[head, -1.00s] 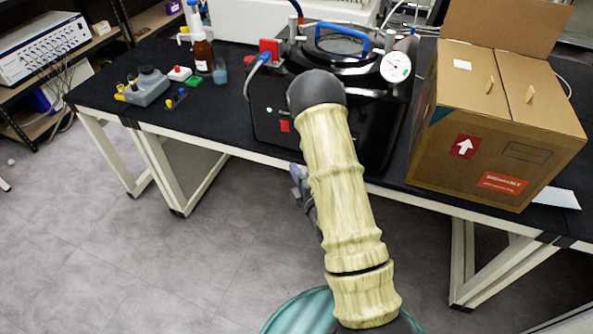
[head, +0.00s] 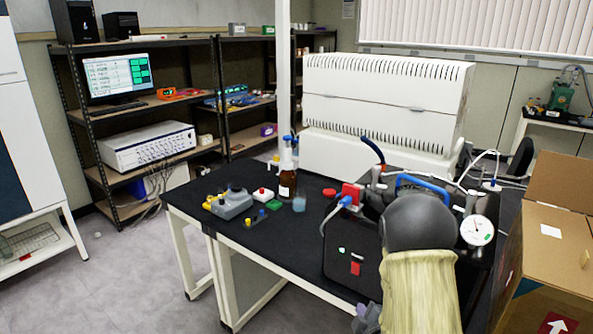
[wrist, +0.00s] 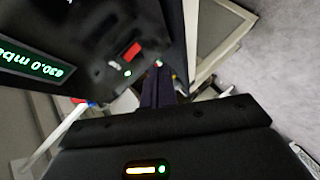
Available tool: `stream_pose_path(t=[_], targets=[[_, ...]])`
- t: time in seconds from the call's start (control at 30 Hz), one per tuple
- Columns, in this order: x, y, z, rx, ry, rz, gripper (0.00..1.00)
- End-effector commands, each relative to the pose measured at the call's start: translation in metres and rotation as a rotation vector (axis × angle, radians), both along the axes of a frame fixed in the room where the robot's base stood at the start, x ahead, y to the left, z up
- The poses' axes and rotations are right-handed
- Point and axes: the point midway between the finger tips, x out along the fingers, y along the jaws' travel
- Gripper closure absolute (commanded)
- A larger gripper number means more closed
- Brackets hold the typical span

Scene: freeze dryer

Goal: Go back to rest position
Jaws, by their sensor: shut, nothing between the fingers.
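My gripper (wrist: 158,82) shows in the wrist view as dark purple fingers, shut and empty, with the black freeze dryer (wrist: 100,40) beyond them. A green display on it (wrist: 32,66) reads in mbar, upside down. In the head view my arm rises at the lower right and covers part of the freeze dryer (head: 345,245). A small part of my gripper (head: 366,318) shows at the bottom edge; its tips are hidden there. A pressure gauge (head: 477,231) and a blue handle (head: 425,184) show on the dryer's top.
A cardboard box (head: 530,265) with raised flaps stands at the right. A brown bottle (head: 287,183) and small coloured items stand on the black table (head: 262,268). A shelf with a monitor (head: 118,77) is behind. Floor is clear at the lower left (head: 130,285).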

Motion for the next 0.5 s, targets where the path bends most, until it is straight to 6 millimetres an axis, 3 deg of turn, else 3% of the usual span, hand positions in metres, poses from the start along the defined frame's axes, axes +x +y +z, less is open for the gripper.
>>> stream_pose_path(t=[0.03,0.27,0.5], targets=[[-0.001,0.0,0.012,0.037,0.036,-0.027,1.0],[-0.019,-0.002,0.035,0.222,0.25,-0.188,1.0],[-0.053,-0.001,0.065,0.406,0.458,-0.399,1.0]])
